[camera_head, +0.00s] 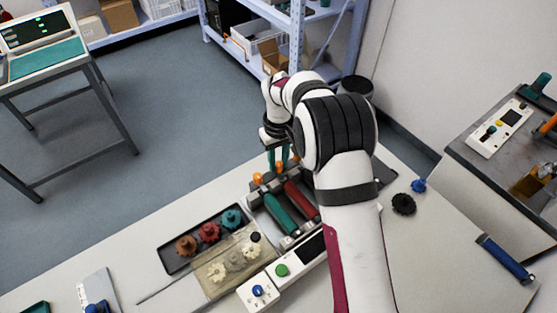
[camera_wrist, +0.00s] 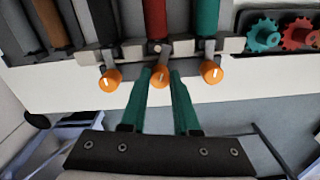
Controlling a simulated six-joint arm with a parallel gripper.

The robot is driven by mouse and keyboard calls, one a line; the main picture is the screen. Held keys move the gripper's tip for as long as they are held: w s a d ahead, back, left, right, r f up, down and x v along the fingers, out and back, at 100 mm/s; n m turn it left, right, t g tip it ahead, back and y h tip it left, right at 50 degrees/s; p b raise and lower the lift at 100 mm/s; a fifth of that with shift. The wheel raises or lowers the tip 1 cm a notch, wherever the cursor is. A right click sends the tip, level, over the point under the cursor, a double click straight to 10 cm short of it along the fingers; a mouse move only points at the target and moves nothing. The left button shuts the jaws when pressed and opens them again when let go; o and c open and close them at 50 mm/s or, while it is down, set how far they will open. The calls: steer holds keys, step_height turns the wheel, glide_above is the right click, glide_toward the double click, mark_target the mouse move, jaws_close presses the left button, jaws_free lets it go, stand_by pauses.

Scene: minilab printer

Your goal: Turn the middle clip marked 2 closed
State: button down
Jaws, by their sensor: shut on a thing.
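The middle orange clip (camera_wrist: 160,77) sits in line with the red roller (camera_wrist: 156,18) in the wrist view. The two teal fingers of my gripper (camera_wrist: 164,84) are on either side of this clip and shut on it. A white mark shows on its face, but I cannot read a number. In the head view my gripper (camera_head: 278,158) reaches down at the far end of the printer (camera_head: 256,208), and the fingers and my arm partly hide the clips.
Orange clips stand close on the left (camera_wrist: 110,78) and right (camera_wrist: 212,72) of the middle one. The green roller (camera_head: 279,214) lies in the printer. A black tray (camera_head: 171,256) with coloured gears is beside it. The table (camera_head: 150,240) is bare at its far edge.

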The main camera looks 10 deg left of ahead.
mark_target(279, 163)
steer(key=shift+w+n, duration=0.1)
steer(key=shift+n, duration=1.7)
steer(key=c, duration=0.7)
jaws_free()
steer(key=shift+o, duration=0.2)
steer(key=shift+r, duration=0.1)
step_height(279, 163, up, 16)
steer(key=shift+f, duration=0.2)
